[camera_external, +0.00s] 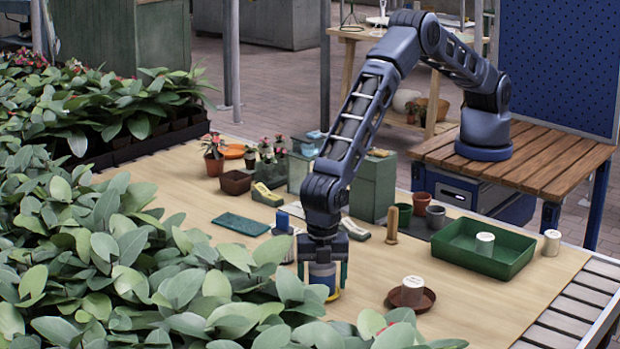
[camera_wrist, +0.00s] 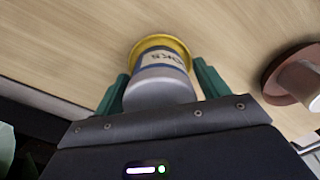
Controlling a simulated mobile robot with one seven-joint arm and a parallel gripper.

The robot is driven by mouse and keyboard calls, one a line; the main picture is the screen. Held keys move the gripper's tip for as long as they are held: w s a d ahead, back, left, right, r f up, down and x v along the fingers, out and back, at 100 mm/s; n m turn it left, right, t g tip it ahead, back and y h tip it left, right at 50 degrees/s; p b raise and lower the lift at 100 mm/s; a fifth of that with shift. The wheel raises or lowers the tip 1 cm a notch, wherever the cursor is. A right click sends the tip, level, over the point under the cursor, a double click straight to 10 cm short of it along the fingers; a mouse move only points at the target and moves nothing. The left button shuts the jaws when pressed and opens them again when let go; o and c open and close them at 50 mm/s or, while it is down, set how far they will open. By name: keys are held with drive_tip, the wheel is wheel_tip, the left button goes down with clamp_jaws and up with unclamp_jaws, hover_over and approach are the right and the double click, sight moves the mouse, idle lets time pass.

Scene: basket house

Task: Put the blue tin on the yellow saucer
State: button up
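The blue tin (camera_external: 322,272) has a blue label band and a grey end. It stands upright in the yellow saucer (camera_external: 333,294), whose rim shows around its base. In the wrist view the tin (camera_wrist: 160,88) is between my green fingers, with the yellow saucer (camera_wrist: 177,42) beyond it. My gripper (camera_external: 322,275) points straight down around the tin. The fingers are open, one on each side, with narrow gaps to the tin. Part of the saucer is hidden by the tin and by leaves.
A brown saucer (camera_external: 425,301) with a pale-topped tin (camera_external: 412,289) is to the right. A green tray (camera_external: 455,255) holds another tin; one more (camera_external: 551,243) stands beside it. A wooden peg (camera_external: 392,224) stands behind. Leafy plants (camera_external: 130,250) crowd the left and front.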

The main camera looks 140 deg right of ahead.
drive_tip(key=shift+r, duration=0.1)
wheel_tip(320, 180, up, 12)
drive_tip(key=shift+r, duration=0.25)
drive_tip(key=s+d+r+m+t, duration=0.1)
drive_tip(key=s+r, duration=0.4)
drive_tip(key=r, duration=0.4)
drive_tip(key=s+d+r+m, duration=0.1)
drive_tip(key=s+r, duration=0.4)
drive_tip(key=r, duration=0.4)
drive_tip(key=s+d+r+m+t, duration=0.1)
drive_tip(key=s+r, duration=0.4)
drive_tip(key=s, duration=0.3)
drive_tip(key=s+d+r+m, duration=0.1)
drive_tip(key=s+r, duration=0.4)
drive_tip(key=s, duration=0.4)
drive_tip(key=s+d+r+m+t, duration=0.1)
drive_tip(key=s+d+r, duration=0.1)
drive_tip(key=s+r, duration=0.5)
drive_tip(key=s+d+f+m, duration=0.1)
drive_tip(key=s+f+m, duration=0.1)
drive_tip(key=s, duration=1.3)
drive_tip(key=s+d+f+m+t, duration=0.1)
drive_tip(key=s+f+m, duration=0.1)
drive_tip(key=s, duration=1.4)
drive_tip(key=shift+f+t, duration=0.3)
drive_tip(key=shift+f, duration=0.2)
